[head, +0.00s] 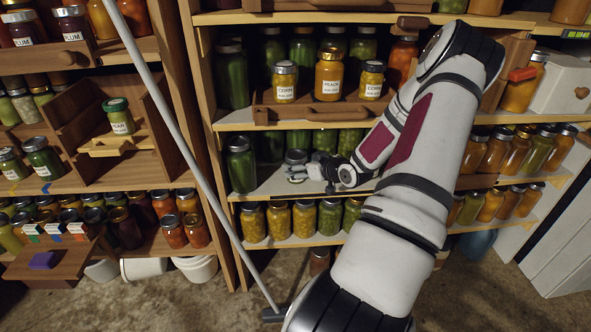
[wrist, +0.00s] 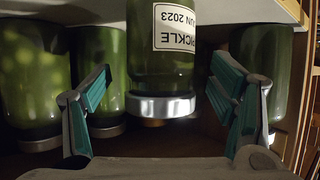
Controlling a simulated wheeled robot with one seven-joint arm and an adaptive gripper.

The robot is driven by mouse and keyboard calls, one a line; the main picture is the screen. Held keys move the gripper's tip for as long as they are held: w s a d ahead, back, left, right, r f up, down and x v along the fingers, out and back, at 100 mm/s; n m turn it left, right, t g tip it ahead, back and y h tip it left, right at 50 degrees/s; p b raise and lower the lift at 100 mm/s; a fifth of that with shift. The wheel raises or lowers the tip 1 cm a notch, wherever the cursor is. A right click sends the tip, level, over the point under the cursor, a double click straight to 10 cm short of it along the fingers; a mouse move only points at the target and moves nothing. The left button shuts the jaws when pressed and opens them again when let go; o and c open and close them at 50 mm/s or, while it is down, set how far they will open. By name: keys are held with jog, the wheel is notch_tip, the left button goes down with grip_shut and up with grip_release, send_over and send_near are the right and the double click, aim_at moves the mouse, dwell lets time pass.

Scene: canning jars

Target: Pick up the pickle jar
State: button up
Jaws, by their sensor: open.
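The pickle jar (wrist: 163,65) is a green glass jar with a silver lid (wrist: 162,106) and a white label reading PICKLE, JUN 2023. It appears upside down in the wrist view, between my two spread fingers. I cannot tell how deep the jar sits between the fingers.
Other green jars (wrist: 35,80) stand close on both sides and behind. A tall green jar (head: 241,165) is left of my gripper on the same shelf. The shelf above (head: 235,119) sits low over these jars. A pale pole (head: 180,120) leans in front of the left shelves.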

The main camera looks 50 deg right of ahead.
jog(key=x, duration=0.3)
jog(key=shift+b, duration=0.35)
jog(key=c, duration=1.6)
jog(key=shift+r, duration=0.1)
